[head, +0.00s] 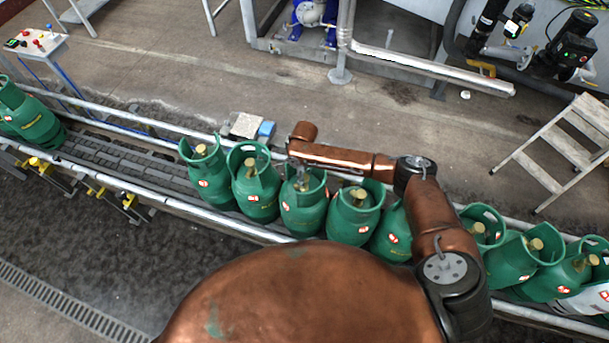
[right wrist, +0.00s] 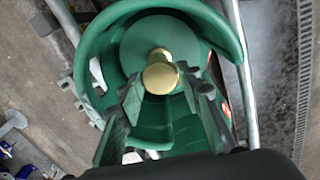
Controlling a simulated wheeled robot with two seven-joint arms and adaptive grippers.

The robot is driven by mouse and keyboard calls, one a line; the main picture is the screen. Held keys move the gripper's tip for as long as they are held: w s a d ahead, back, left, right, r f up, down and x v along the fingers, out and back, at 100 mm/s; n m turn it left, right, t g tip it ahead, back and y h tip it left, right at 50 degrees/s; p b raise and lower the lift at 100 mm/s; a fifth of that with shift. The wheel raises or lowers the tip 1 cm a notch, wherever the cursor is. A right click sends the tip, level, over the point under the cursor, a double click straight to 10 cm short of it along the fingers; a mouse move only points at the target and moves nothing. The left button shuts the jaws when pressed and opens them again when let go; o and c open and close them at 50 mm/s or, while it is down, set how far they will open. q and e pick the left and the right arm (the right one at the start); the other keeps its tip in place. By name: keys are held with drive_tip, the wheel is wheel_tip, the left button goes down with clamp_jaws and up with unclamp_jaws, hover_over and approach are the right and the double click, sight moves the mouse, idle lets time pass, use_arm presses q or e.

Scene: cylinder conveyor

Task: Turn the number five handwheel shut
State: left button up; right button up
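A row of green gas cylinders stands on the conveyor (head: 105,165), each with a raised collar and a brass-coloured handwheel inside it. I can read no numbers, so I cannot tell which handwheel is number five. My right gripper (head: 297,176) reaches down over one cylinder (head: 303,212) near the middle of the row. In the right wrist view its handwheel (right wrist: 160,76) sits inside the green collar (right wrist: 110,35). The open gripper (right wrist: 163,88) has one finger on each side of the handwheel's near part; contact cannot be told. My left gripper is out of view.
Neighbouring cylinders (head: 255,190) (head: 355,222) stand close on both sides. Metal rails (head: 150,123) run along the conveyor. A grey and blue box (head: 265,130) sits by the far rail. A step ladder (head: 560,150) stands at right. The floor beyond the conveyor is mostly clear.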

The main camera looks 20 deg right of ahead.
drive_tip(key=c, duration=0.6)
drive_tip(key=shift+c, duration=0.3)
drive_tip(key=shift+r+m+p, duration=0.15)
drive_tip(key=shift+m+p, duration=0.35)
drive_tip(key=shift+p, duration=0.35)
drive_tip(key=m+p, duration=0.6)
drive_tip(key=p, duration=0.1)
drive_tip(key=shift+s+a+m+p, duration=0.1)
drive_tip(key=shift+a+m+p, duration=0.05)
drive_tip(key=shift+m+p, duration=0.2)
drive_tip(key=m+p, duration=0.4)
drive_tip(key=m, duration=0.1)
drive_tip(key=shift+m, duration=0.25)
use_arm(q)
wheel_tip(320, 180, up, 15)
drive_tip(key=p, duration=0.1)
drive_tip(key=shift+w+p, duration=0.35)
drive_tip(key=shift+p, duration=0.05)
use_arm(e)
drive_tip(key=m, duration=0.4)
drive_tip(key=shift+m, duration=0.3)
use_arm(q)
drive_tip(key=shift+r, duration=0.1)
